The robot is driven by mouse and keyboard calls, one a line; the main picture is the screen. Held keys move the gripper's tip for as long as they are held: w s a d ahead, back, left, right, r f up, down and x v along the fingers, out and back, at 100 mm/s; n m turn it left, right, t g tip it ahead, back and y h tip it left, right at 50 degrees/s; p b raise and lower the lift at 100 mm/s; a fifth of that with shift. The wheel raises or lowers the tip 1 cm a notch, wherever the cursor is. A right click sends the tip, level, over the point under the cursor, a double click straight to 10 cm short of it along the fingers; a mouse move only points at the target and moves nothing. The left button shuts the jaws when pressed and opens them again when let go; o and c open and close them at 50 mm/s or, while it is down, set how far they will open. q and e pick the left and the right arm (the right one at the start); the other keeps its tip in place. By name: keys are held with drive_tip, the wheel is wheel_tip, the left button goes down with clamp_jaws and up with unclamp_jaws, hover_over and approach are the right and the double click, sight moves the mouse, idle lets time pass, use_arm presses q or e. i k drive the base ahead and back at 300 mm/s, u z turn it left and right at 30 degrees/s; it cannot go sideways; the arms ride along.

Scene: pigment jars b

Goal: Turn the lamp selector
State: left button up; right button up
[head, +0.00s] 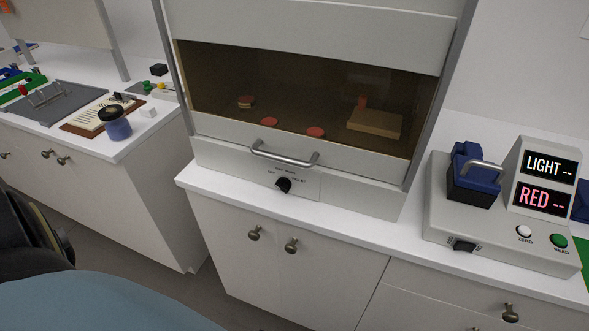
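A black rotary knob (283,185) sits on the white front panel of the cabinet, below its metal handle. Small lettering surrounds the knob, too small to read with certainty, and I cannot tell which mark it points at. I take it to be the lamp selector. The cabinet (300,165) has a tinted window (290,85) that looks lowered. Behind it are several reddish discs and a tan block (375,122) with a small red piece at its edge. Neither of my grippers shows; no gripper touches the knob.
A grey meter (470,235) reading LIGHT and RED stands on the right counter, with a blue-black clamp, buttons and a black switch. The left counter holds a blue jar (115,125), a brown board and a grey tray. A bar handle (285,157) projects above the knob.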

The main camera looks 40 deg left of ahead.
sight(283, 184)
drive_tip(key=u, duration=1.25)
